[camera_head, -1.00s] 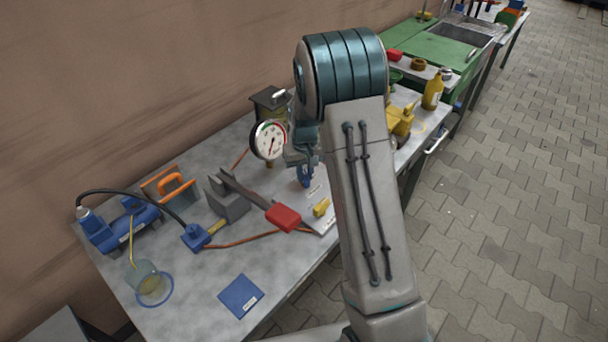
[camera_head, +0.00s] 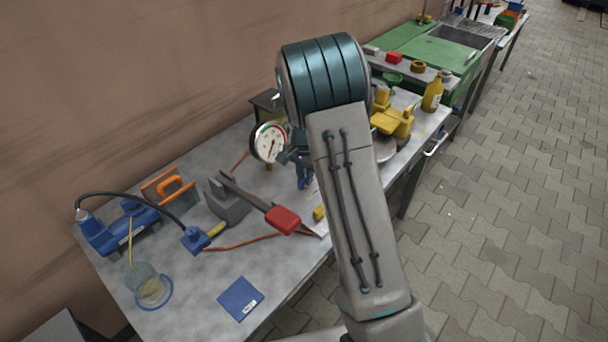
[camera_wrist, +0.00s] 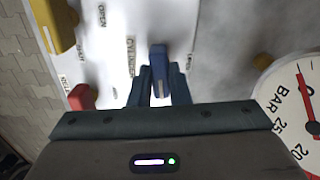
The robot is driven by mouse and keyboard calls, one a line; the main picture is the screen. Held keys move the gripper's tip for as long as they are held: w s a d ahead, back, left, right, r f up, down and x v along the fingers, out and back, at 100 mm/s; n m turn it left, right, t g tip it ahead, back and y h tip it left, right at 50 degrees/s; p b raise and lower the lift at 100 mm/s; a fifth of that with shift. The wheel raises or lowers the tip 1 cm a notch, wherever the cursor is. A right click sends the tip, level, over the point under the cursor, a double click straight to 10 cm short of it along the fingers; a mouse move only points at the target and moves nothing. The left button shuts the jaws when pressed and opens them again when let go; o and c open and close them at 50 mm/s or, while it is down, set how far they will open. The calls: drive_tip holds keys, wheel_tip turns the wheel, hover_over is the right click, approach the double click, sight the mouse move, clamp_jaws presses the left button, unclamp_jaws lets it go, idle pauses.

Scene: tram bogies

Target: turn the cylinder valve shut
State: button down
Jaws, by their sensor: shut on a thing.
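The blue valve handle (camera_wrist: 159,62) stands between my two fingers in the wrist view, with the printed word CYLINDER on the white plate (camera_wrist: 112,60) beside it. My gripper (camera_wrist: 158,88) is shut on this handle. In the head view the blue handle (camera_head: 305,179) shows below my gripper, which my arm mostly hides. The word OPEN is printed farther up the plate in the wrist view. The valve's body and the handle's exact angle are hard to tell.
A round pressure gauge (camera_head: 269,142) stands close left of my gripper and shows at the right in the wrist view (camera_wrist: 295,100). A red-ended lever (camera_head: 283,219) and a yellow handle (camera_head: 319,212) are nearby. The table front near the blue booklet (camera_head: 240,299) is clear.

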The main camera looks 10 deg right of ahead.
drive_tip(key=shift+s+m, duration=0.1)
drive_tip(key=shift+m, duration=0.6)
drive_tip(key=c, duration=1.4)
unclamp_jaws()
drive_tip(key=shift+o, duration=0.2)
drive_tip(key=shift+r, duration=0.35)
wheel_tip(320, 180, up, 13)
